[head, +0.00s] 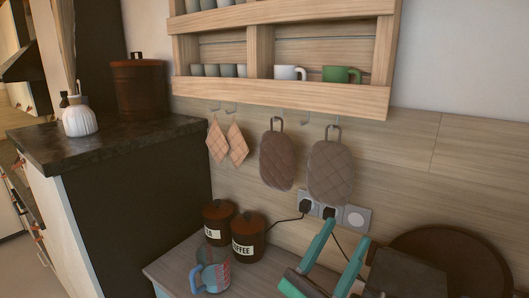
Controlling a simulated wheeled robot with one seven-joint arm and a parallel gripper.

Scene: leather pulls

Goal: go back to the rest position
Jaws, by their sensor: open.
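My gripper (347,232) is at the lower right of the head view. Its two teal fingers point up and are spread apart, with nothing visible between them. It shows in front of the wooden back wall, just below the sockets (330,211). I cannot tell whether it touches anything. The lower part of my arm is cut off by the bottom edge.
A counter (165,271) holds two brown canisters (248,240) and a patterned mug (211,277). Quilted mitts (331,172) and potholders hang under a wooden shelf (290,97) with cups. A dark round tray (470,255) leans at right. A taller dark cabinet (140,215) stands left.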

